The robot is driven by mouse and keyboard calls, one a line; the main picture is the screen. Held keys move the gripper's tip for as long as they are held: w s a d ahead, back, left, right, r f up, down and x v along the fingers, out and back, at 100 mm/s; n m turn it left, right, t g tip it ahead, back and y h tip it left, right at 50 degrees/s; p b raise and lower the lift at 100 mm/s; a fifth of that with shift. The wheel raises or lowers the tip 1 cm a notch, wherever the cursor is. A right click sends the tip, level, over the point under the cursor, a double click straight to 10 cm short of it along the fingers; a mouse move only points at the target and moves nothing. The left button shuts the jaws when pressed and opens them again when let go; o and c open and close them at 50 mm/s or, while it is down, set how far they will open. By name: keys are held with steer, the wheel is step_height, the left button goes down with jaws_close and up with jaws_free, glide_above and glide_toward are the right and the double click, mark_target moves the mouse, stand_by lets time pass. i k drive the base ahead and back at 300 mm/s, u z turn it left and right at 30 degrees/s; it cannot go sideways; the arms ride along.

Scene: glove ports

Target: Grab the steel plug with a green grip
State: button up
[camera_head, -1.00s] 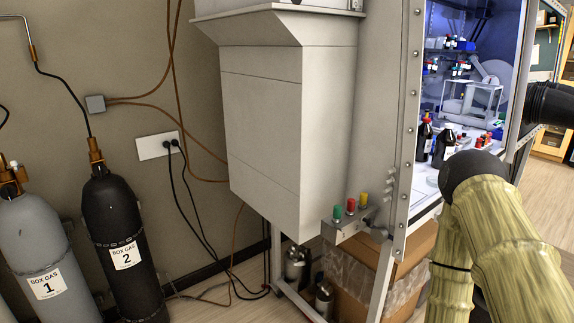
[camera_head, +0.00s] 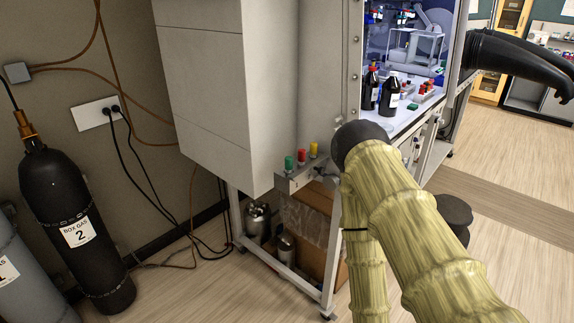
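A small plug with a green grip (camera_head: 289,162) stands upright at the left end of a row of coloured grips on a grey bracket (camera_head: 305,177), low on the side of the glove box. Only its green top shows clearly; I cannot make out any steel part. A red grip (camera_head: 301,156) and a yellow grip (camera_head: 313,150) stand just to its right. My arm reaches up from the lower right, and its dark rounded joint is right of the bracket. No gripper fingers are visible.
The glove box wall (camera_head: 215,95) rises behind the bracket. Metal canisters (camera_head: 258,222) and a cardboard box stand beneath it. Gas cylinder 2 (camera_head: 70,225) stands at left, with cables along the wall. A black glove (camera_head: 520,65) sticks out at right.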

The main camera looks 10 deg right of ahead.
mark_target(288, 160)
steer(key=u, duration=1.25)
steer(key=i, duration=0.35)
steer(key=z, duration=1.8)
